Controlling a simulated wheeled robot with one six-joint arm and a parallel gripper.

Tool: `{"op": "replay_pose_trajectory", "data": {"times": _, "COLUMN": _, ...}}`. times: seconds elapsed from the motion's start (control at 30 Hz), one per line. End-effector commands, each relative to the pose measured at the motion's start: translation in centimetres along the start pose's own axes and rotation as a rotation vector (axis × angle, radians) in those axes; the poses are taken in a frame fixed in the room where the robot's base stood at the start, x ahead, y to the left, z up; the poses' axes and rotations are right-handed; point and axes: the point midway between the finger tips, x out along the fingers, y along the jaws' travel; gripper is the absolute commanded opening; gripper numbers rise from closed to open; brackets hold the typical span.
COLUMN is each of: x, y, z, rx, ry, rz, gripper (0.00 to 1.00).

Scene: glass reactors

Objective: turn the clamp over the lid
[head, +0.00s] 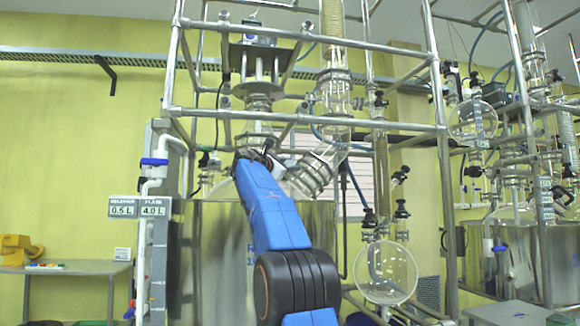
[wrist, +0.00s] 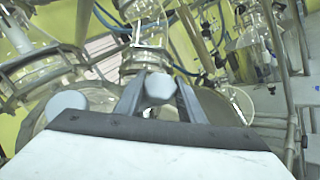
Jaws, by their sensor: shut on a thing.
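In the wrist view my gripper (wrist: 160,92) has its two dark fingers closed on a pale grey, rounded piece, which I take for the clamp (wrist: 159,86). A second similar pale rounded piece (wrist: 66,103) shows to its left, apart from the fingers. In the head view the glass lid (head: 222,188) sits on top of the large reactor vessel (head: 212,250). My blue arm reaches up in front of the vessel and covers part of the lid. My gripper (head: 262,158) is at the lid's top among the glass necks, and the clamp is hidden there.
A metal pipe frame (head: 442,150) surrounds the reactor. A slanted glass neck (head: 312,172) stands close right of my gripper, with a round flask (head: 386,272) lower right. A side table (head: 80,267) stands at left. Another reactor rig fills the right.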

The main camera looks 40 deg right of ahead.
Motion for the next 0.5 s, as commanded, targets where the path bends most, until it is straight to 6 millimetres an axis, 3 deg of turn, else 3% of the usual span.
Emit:
{"op": "replay_pose_trajectory", "data": {"times": 0.13, "x": 0.02, "y": -0.05, "z": 0.05, "rx": 0.000, "ry": -0.001, "rz": -0.001, "gripper": 0.13}}
{"op": "replay_pose_trajectory", "data": {"times": 0.17, "x": 0.01, "y": -0.05, "z": 0.06, "rx": 0.000, "ry": -0.001, "rz": -0.001, "gripper": 0.43}}
{"op": "replay_pose_trajectory", "data": {"times": 0.2, "x": 0.01, "y": -0.04, "z": 0.06, "rx": 0.000, "ry": -0.001, "rz": -0.001, "gripper": 0.52}}
{"op": "replay_pose_trajectory", "data": {"times": 0.5, "x": -0.03, "y": -0.01, "z": 0.04, "rx": 0.000, "ry": -0.001, "rz": 0.000, "gripper": 0.54}}
